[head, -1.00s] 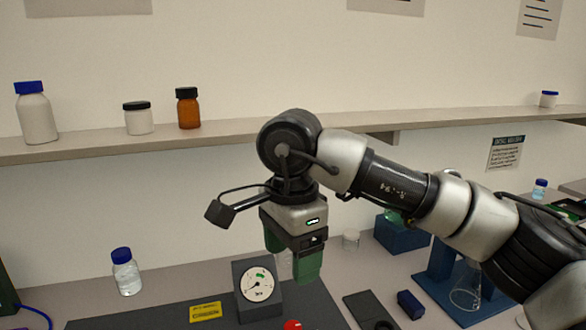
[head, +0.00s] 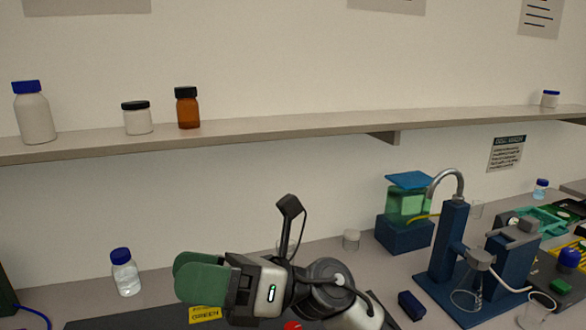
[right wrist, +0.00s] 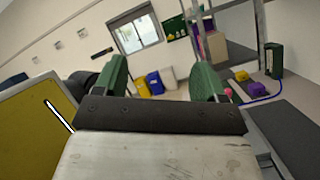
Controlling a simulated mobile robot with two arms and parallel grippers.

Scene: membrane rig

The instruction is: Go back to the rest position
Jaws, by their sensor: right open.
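My right gripper (head: 203,278) shows low in the head view, in front of the dark rig board (head: 95,322), with its green fingers pointing left. In the right wrist view its two green fingers (right wrist: 172,80) stand apart with nothing between them, so it is open and empty. The gripper hides the dial gauge and part of the yellow label (head: 207,314). My left gripper is in neither view.
A blue-capped bottle (head: 125,272) stands on the bench just left of my gripper. Blue stands (head: 446,250) with a flask (head: 467,299) and a green-liquid container (head: 405,204) are at right. A shelf (head: 290,130) with jars runs along the wall.

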